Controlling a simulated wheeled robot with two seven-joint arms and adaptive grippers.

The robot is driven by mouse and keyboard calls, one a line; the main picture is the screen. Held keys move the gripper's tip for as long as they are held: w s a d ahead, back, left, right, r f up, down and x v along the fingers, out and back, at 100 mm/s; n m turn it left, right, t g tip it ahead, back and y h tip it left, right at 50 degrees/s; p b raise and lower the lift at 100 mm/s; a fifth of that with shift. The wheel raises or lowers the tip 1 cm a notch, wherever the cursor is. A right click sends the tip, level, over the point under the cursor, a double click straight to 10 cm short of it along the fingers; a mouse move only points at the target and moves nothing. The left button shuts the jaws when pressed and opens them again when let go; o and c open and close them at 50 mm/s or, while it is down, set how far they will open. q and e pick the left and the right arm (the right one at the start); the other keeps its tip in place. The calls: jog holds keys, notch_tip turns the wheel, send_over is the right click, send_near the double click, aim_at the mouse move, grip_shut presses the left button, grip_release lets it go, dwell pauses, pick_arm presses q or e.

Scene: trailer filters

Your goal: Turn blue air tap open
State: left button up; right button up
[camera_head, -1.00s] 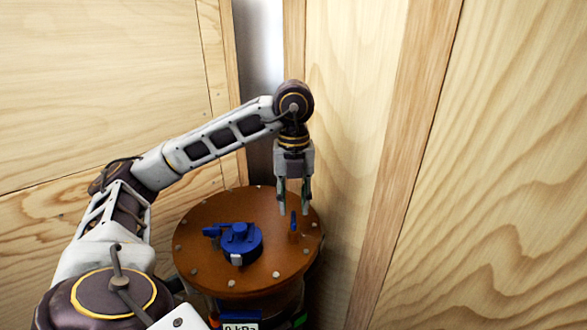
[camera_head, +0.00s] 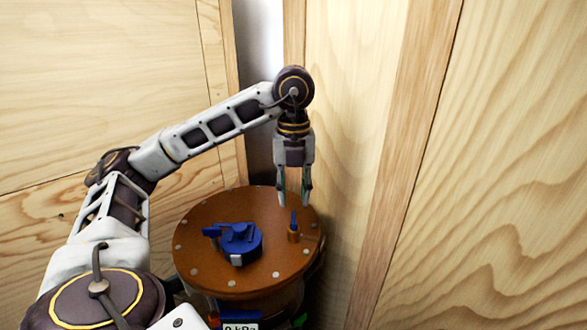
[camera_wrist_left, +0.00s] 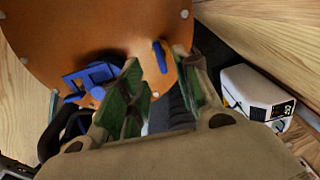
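The blue air tap (camera_head: 293,222) is a small blue handle on a short brass-coloured stem, standing near the right side of a round brown lid (camera_head: 205,270). In the left wrist view the tap's blue handle (camera_wrist_left: 160,56) lies just beyond the fingertips. My left gripper (camera_head: 294,203) points down over the tap, its two fingers apart and empty. In the left wrist view its green-lined fingers (camera_wrist_left: 157,65) are also apart, with the handle near the gap between their tips. I cannot tell whether a finger touches it. My right gripper is not in view.
A larger blue fitting with a lever (camera_head: 238,240) sits on the lid, left of the tap. A label reading 0 kPa (camera_head: 241,327) is at the front below. Wooden panels (camera_head: 340,130) stand close behind and to the right. A white box (camera_wrist_left: 258,95) shows in the wrist view.

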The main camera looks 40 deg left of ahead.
aim_at(294, 217)
pick_arm(q)
jog(key=shift+r, duration=0.25)
jog(key=shift+r, duration=0.3)
jog(key=shift+r, duration=2.15)
dwell(0.6)
